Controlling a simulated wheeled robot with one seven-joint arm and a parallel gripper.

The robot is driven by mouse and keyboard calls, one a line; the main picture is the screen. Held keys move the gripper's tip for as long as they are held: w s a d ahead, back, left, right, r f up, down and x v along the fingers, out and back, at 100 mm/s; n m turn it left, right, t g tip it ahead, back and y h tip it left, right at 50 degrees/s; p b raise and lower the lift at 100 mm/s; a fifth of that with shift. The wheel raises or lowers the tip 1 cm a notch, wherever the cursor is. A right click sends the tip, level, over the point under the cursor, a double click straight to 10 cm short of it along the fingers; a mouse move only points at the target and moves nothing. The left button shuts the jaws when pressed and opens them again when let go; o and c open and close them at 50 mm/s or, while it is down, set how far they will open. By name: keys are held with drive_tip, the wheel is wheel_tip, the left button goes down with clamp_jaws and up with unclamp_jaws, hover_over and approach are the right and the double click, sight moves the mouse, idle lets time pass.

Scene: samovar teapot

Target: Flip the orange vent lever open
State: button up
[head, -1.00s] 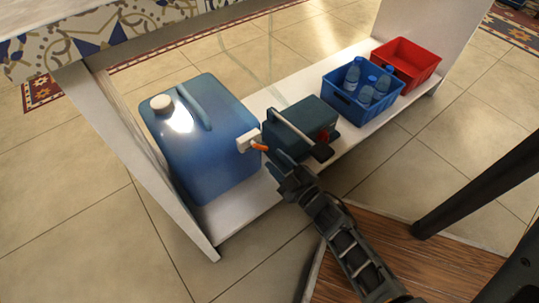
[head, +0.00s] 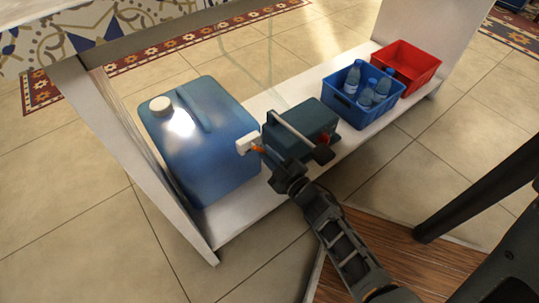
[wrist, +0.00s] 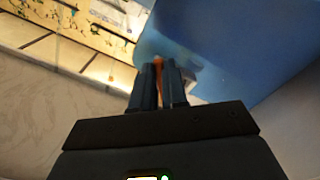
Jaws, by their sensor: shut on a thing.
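The blue water canister (head: 205,140) stands on the low white shelf, with a white cap on top and a white tap (head: 248,142) on its right side. The orange vent lever (head: 257,149) sticks out from the tap and is partly hidden by my fingertips. My gripper (head: 267,156) is at the lever, with its fingers close together on it. In the wrist view, my gripper (wrist: 159,82) has the orange lever (wrist: 158,61) between its fingertips, in front of the blue canister (wrist: 215,45). The lever's exact angle is hard to tell.
A dark teal box (head: 304,128) with a pale handle stands close right of the tap. Further right are a blue crate (head: 347,108) with several bottles and a red crate (head: 420,68). The shelf's upright side panel (head: 130,150) is left of the canister.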

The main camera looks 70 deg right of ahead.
drive_tip(key=shift+a, duration=0.1)
clamp_jaws()
drive_tip(key=shift+w+a+f+m, duration=0.1)
drive_tip(key=shift+f+m, duration=0.05)
drive_tip(key=shift+m, duration=0.35)
drive_tip(key=shift+w+a+f+m, duration=0.1)
drive_tip(key=shift+m, duration=0.4)
drive_tip(key=o, duration=0.6)
unclamp_jaws()
drive_tip(key=shift+o, duration=0.2)
drive_tip(key=shift+s, duration=0.1)
drive_tip(key=p+v, duration=0.2)
drive_tip(key=v, duration=0.5)
drive_tip(key=shift+s+a, duration=0.25)
drive_tip(key=shift+s, duration=0.05)
